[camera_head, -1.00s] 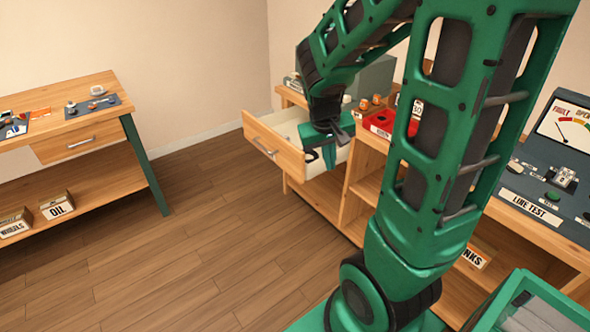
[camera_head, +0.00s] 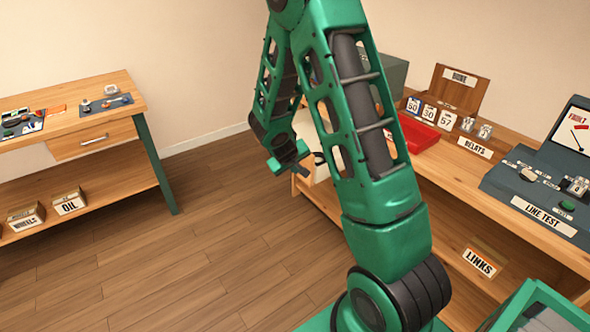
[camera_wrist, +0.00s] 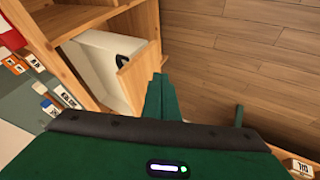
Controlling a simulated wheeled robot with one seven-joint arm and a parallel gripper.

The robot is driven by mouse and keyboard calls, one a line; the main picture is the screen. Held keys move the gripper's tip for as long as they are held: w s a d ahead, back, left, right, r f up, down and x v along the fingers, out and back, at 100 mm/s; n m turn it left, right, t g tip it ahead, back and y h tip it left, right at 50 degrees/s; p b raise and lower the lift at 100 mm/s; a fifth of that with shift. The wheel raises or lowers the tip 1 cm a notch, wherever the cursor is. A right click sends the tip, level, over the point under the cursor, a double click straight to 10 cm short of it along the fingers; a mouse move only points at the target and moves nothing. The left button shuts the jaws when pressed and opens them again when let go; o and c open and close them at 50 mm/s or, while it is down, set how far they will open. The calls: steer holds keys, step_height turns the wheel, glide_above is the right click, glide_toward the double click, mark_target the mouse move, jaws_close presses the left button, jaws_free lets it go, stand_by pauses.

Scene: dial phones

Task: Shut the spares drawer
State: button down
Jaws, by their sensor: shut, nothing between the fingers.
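The drawer stands partly open in the wrist view, with its pale interior (camera_wrist: 103,68) and wooden front (camera_wrist: 140,76) out from the cabinet. A small dark item (camera_wrist: 122,60) shows inside it. In the head view only a pale part of the drawer (camera_head: 305,126) shows; my arm hides most of it, including the front. My gripper (camera_head: 287,163) points down near the drawer. In the wrist view its green fingers (camera_wrist: 160,80) are shut and empty, just beside the outer face of the drawer front. I cannot tell whether they touch it.
The right bench holds a red tray (camera_head: 417,133), number cards (camera_head: 429,113), a RELAYS label and a line-test console (camera_head: 545,190). A LINKS box (camera_head: 481,262) sits below. The left bench (camera_head: 65,130) has its own shut drawer (camera_head: 92,140). The floor between is clear.

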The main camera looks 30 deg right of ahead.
steer(key=w+d+f, duration=0.3)
steer(key=d+f, duration=0.3)
steer(key=d, duration=0.1)
steer(key=shift+d, duration=0.3)
